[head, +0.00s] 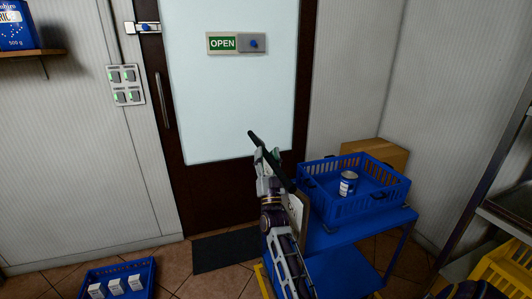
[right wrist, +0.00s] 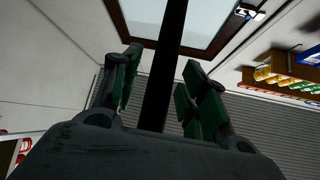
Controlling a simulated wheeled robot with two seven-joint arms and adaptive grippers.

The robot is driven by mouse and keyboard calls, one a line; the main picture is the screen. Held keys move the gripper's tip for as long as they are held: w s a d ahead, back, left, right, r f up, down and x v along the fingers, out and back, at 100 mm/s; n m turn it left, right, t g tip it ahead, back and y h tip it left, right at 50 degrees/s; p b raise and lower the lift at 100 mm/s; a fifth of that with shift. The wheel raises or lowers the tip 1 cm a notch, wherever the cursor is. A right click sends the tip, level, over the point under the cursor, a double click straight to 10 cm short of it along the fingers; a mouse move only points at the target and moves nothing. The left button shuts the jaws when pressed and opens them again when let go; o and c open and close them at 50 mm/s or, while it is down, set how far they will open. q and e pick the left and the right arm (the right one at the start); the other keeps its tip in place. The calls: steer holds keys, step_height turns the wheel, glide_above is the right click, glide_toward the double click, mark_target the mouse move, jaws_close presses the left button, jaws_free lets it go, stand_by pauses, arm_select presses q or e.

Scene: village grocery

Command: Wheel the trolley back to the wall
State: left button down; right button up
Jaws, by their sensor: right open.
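The blue trolley (head: 340,236) stands at the lower right in the head view, near the corner of the walls. A blue slatted crate (head: 330,205) is on its top shelf, with a tin can (head: 348,183) inside. My right gripper (head: 264,158) is at the trolley's left side, pointing away toward the door, jaws open. A dark bar (head: 279,170) runs past its fingers; it looks like the trolley's handle. In the right wrist view the bar (right wrist: 165,75) lies between the two open green-padded fingers; I cannot tell whether it touches them. My left gripper is not in view.
A cardboard box (head: 377,151) is behind the crate by the right wall (head: 445,100). A glass door (head: 225,100) with a dark mat (head: 225,250) is ahead. A blue floor crate (head: 120,272) holds white cartons. A rack with a yellow crate (head: 508,268) stands at right.

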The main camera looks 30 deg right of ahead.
steer(key=shift+r, duration=0.1)
steer(key=c, duration=0.9)
jaws_close()
steer(key=shift+d, duration=0.15)
